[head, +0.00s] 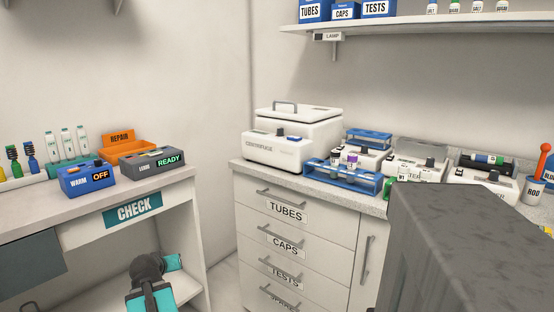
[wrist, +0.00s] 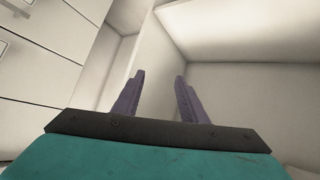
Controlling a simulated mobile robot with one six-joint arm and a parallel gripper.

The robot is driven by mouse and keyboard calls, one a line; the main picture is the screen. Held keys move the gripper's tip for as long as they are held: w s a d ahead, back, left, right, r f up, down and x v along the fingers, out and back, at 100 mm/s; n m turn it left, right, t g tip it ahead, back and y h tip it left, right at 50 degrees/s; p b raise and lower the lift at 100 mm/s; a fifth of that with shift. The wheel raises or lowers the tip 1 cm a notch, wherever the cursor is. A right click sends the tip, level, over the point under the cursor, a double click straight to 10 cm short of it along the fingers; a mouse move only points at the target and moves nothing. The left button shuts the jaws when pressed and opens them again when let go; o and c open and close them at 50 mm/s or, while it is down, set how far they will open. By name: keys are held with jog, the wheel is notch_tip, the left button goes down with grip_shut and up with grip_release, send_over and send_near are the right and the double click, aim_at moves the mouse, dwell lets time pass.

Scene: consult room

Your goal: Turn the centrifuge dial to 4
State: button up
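The centrifuge (head: 292,133) is a white box with a grey-handled lid, standing at the left end of the counter. A small dark knob (head: 279,132) sits on its front housing; its setting is too small to read. My gripper (wrist: 158,95) shows two purple fingers in the wrist view, spread apart with nothing between them. In the head view, part of my arm is low at the front, below the CHECK desk and away from the centrifuge. The fingertips do not show clearly there.
A blue tube rack (head: 342,178) stands right of the centrifuge, with more devices beyond it. A large dark grey block fills the lower right. The CHECK desk (head: 90,205) on the left holds the WARM box (head: 86,180) and an orange REPAIR bin (head: 119,141). A shelf (head: 420,22) hangs above.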

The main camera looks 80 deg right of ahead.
jog(key=s+d+r+m+g+h+p, duration=0.1)
jog(key=s+d+r+m+h, duration=0.1)
jog(key=s+d+r, duration=0.65)
jog(key=s+d+r+m+g+h+p, duration=0.15)
jog(key=s+r, duration=0.45)
jog(key=r, duration=0.7)
jog(key=s+r+m+g+h+p, duration=0.2)
jog(key=s+r+m+g+h, duration=0.1)
jog(key=s+r, duration=1.5)
notch_tip(320, 180, up, 2)
jog(key=shift+d+r+h, duration=0.2)
jog(key=shift+d+h, duration=0.2)
jog(key=shift+h, duration=0.25)
jog(key=shift+d+r+p, duration=0.1)
jog(key=shift+d+p, duration=0.1)
jog(key=shift+p, duration=0.2)
